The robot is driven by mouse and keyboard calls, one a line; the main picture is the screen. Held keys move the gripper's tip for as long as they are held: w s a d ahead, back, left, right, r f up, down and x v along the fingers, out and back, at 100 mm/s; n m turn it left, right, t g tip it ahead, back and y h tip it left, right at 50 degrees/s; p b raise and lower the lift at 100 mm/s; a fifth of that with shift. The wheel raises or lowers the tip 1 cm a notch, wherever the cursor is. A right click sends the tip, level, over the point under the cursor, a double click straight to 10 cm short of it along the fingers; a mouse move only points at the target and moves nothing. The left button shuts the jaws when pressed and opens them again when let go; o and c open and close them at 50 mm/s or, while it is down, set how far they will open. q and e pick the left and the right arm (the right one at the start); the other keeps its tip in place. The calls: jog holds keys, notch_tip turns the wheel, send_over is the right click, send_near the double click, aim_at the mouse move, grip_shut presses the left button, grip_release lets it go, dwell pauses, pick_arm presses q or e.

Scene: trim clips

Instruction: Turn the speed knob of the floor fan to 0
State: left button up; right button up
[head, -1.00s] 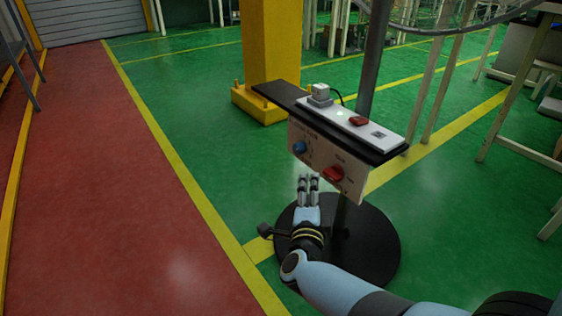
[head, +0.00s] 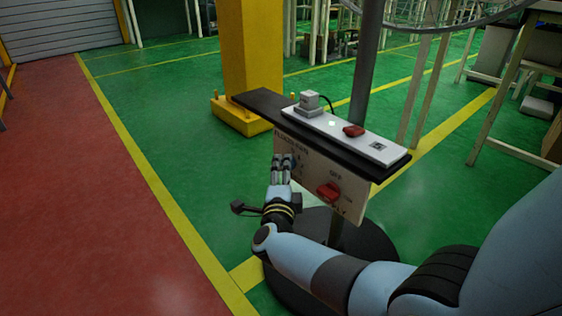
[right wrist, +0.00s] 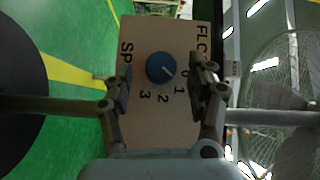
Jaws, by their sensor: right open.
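The blue speed knob (right wrist: 161,68) sits on the pale control panel (right wrist: 150,33) in the right wrist view, with the numbers 0 to 3 around its right and lower side. A pale mark on it slants toward the right; I cannot tell exactly which number it meets. My right gripper (right wrist: 160,82) is open, one finger to each side of the knob and apart from it. In the head view the same gripper (head: 283,165) is in front of the panel's left part and mostly hides the knob (head: 294,162). My left gripper is not in view.
A red knob (head: 328,191) is on the panel's right. Above it, a dark shelf (head: 262,100) carries a white power strip (head: 330,132) with a plug and red switch. A grey pole (head: 367,70) and yellow column (head: 250,55) stand behind. The fan's wire cage (right wrist: 285,85) is at right.

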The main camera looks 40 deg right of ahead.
jog(key=shift+w+d, duration=0.45)
jog(key=shift+w, duration=0.05)
jog(key=c, duration=1.1)
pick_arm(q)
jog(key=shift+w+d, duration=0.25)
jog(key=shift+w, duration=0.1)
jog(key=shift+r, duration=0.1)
pick_arm(e)
jog(key=shift+r, duration=0.1)
